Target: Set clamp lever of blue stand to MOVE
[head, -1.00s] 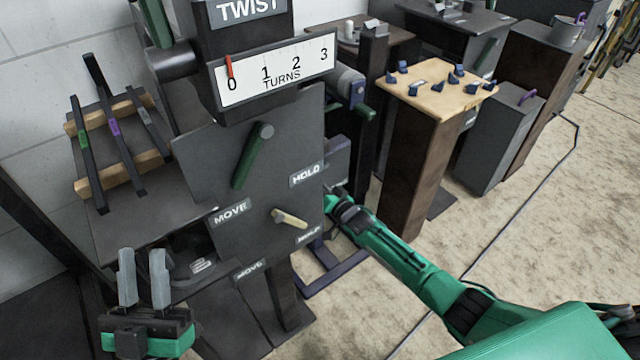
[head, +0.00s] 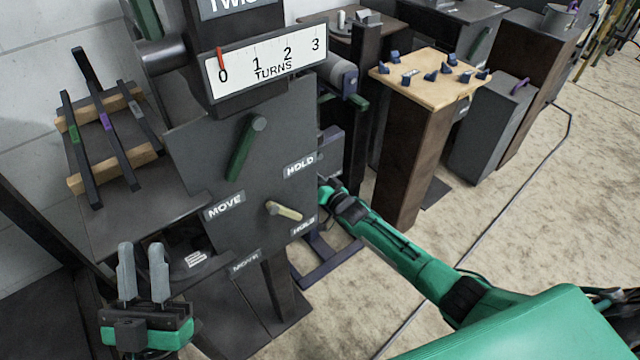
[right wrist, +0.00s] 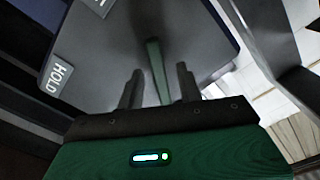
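A dark blue stand (head: 325,258) is partly hidden behind the grey panel in the head view. In the right wrist view a grey plate (right wrist: 205,45) carries a HOLD label (right wrist: 60,76) at left, a cut-off label at the top, and a green lever (right wrist: 157,70). My right gripper (right wrist: 158,85) is open, with its fingers either side of the lever and gaps visible; contact cannot be told. In the head view the right fingertips are hidden behind the panel's right edge. My left gripper (head: 143,262) is open and empty at lower left.
The grey front panel (head: 215,150) has a green lever (head: 245,148), a cream lever (head: 284,210) and HOLD and MOVE labels. A TURNS scale (head: 266,66) is above. A rack of bars (head: 105,125) stands left; a wooden-topped pedestal (head: 400,75) stands right. Floor at right is mostly clear.

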